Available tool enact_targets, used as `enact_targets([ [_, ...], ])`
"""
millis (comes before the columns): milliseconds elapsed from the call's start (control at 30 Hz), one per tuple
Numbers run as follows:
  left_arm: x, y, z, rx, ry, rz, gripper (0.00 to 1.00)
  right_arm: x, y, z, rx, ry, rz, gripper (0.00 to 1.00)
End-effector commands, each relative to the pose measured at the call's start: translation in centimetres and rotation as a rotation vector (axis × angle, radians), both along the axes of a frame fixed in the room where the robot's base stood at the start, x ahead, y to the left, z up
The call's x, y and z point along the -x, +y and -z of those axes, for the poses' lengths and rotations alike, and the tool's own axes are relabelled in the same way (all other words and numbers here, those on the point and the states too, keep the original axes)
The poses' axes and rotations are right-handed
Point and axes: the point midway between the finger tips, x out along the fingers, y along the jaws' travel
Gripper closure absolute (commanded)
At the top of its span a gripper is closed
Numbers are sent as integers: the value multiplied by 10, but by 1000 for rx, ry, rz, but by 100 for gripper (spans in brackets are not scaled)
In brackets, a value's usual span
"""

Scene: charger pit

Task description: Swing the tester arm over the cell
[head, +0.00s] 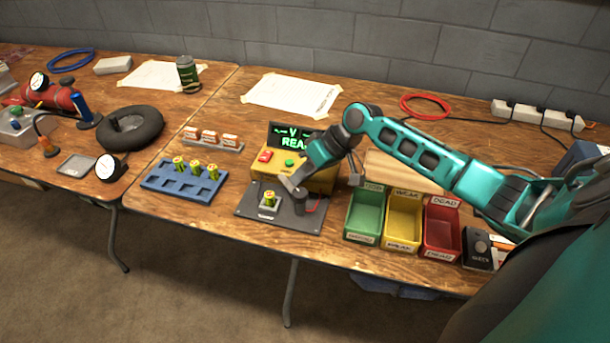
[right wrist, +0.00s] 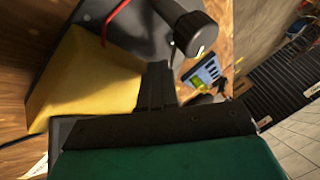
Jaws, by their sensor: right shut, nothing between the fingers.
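The yellow tester (head: 322,181) stands mid-table with a green-lit display, a red button and a green button. On its dark base plate (head: 245,213), a green-and-yellow cell (head: 270,198) stands upright in a small holder, its top uncovered. The tester arm's dark post (head: 300,201) is right of the cell, partly hidden by my gripper. In the right wrist view, a black cylindrical part (right wrist: 196,33) with a pale end lies just beyond my fingers. My right gripper (head: 291,186) is shut and empty, close above the post. Contact is unclear. My left gripper is out of view.
A blue tray (head: 157,179) holds several cells left of the tester. Green (head: 365,214), yellow (head: 402,220) and red (head: 441,232) bins stand to its right. A red wire (head: 315,205) runs by the post. The table's front edge is close.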

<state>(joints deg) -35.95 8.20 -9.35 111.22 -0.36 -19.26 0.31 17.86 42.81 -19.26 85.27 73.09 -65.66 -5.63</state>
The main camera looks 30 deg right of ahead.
Motion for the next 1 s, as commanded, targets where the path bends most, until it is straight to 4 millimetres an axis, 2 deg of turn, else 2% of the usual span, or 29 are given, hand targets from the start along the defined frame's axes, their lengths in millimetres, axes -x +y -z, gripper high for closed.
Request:
enact_targets([
  [67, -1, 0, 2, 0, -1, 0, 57, -3, 3, 0, -2, -2, -8, 100],
  [467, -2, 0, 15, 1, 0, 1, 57, -12, 22, 0, -2, -2, -381, 100],
  [700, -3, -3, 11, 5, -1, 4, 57, -12, 30, -1, -2, -1, -541, 100],
  [1000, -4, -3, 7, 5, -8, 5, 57, -11, 35, -1, -2, -1, -535, 100],
])
